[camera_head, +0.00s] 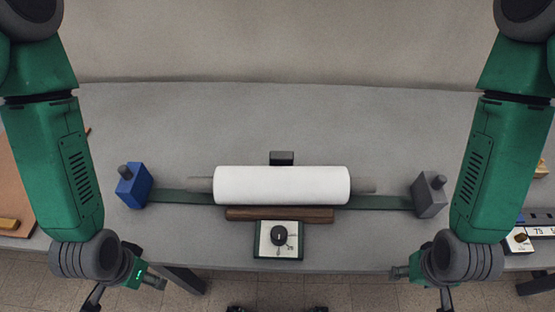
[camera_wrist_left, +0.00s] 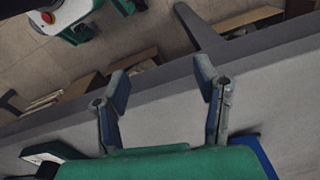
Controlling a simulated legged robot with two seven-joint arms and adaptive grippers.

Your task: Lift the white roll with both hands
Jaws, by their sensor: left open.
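The white roll (camera_head: 282,185) lies crosswise in the middle of the grey table, with a grey core end showing at each side. It rests over a dark green strip, behind a brown wooden bar (camera_head: 279,214). My left gripper (camera_head: 126,291) is low at the left, near the table's front edge, apart from the roll, open and empty. Its two spread fingers also show in the left wrist view (camera_wrist_left: 163,88); the roll is not recognisable there. My right gripper (camera_head: 421,287) is low at the right, apart from the roll, its fingers spread and empty.
A blue block (camera_head: 133,187) stands left of the roll and a grey block (camera_head: 429,195) right of it, each with a knob. A dial box (camera_head: 279,240) sits in front, a small black block (camera_head: 282,158) behind. The table behind is clear.

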